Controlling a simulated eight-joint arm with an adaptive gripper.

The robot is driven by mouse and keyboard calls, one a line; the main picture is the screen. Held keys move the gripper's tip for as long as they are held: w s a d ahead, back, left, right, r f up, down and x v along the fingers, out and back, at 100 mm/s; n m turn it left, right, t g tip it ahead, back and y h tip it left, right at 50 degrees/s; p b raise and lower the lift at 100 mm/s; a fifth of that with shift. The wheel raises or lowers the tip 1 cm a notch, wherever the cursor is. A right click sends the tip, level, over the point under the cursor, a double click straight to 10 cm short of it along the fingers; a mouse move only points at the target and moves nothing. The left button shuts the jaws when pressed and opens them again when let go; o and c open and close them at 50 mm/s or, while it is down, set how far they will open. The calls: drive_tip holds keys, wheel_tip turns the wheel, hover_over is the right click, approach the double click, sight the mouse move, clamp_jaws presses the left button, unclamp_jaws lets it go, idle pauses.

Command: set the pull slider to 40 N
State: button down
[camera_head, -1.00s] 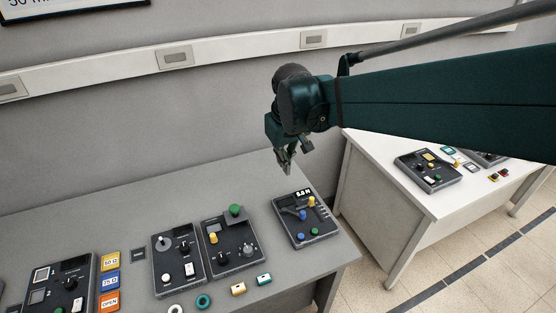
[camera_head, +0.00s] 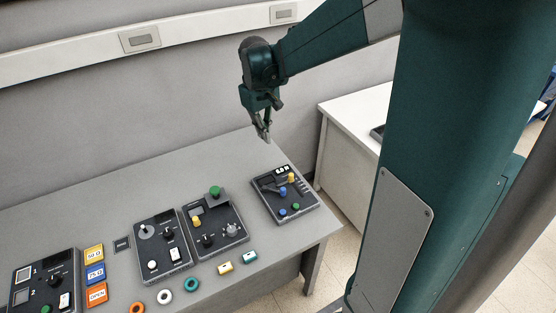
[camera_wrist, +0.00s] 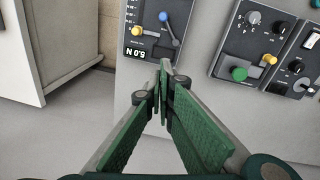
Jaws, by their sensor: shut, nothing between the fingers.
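The pull unit is a dark panel (camera_head: 260,199) at the right end of the grey bench. Its display (camera_wrist: 138,53) reads 5.0 N, upside down in the wrist view. It carries a yellow knob (camera_head: 291,178) near a row of scale marks, blue knobs (camera_head: 283,191) and a green knob (camera_head: 296,206). I cannot tell for sure which knob is the pull slider. My gripper (camera_head: 264,136) is shut and empty, in the air above the far side of the panel. In the wrist view its fingertips (camera_wrist: 163,68) point just below the display, touching nothing visible.
Rings (camera_head: 191,284) and small blocks (camera_head: 250,257) lie along the front. A white table (camera_head: 345,150) stands right. The bench behind the panels is clear.

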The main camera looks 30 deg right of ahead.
sight(291, 177)
drive_tip(key=w+d+f+g, duration=0.1)
drive_tip(key=w+d+f, duration=0.2)
drive_tip(key=f, duration=0.3)
drive_tip(key=w+d+f+g, duration=0.2)
drive_tip(key=w+d+f, duration=0.2)
drive_tip(key=f, duration=0.3)
drive_tip(key=shift+w+d+n+p, duration=0.3)
drive_tip(key=shift+w+n, duration=0.1)
drive_tip(key=shift+w, duration=0.35)
drive_tip(key=shift+f, duration=0.1)
drive_tip(key=x, duration=0.9)
drive_tip(key=shift+s+a+f+b, duration=0.1)
drive_tip(key=shift+s+f+b, duration=0.05)
drive_tip(key=shift+f+b, duration=0.15)
drive_tip(key=shift+s+f, duration=0.2)
drive_tip(key=shift+s, duration=0.05)
drive_tip(key=shift+s+d+r, duration=0.1)
drive_tip(key=shift+s+d, duration=0.15)
drive_tip(key=shift+s, duration=0.6)
drive_tip(key=shift+s+d, duration=0.25)
drive_tip(key=shift+s, duration=0.65)
drive_tip(key=shift+s, duration=0.1)
drive_tip(key=s+b, duration=0.1)
drive_tip(key=s, duration=0.7)
drive_tip(key=shift+s+b, duration=0.2)
drive_tip(key=shift+b, duration=0.2)
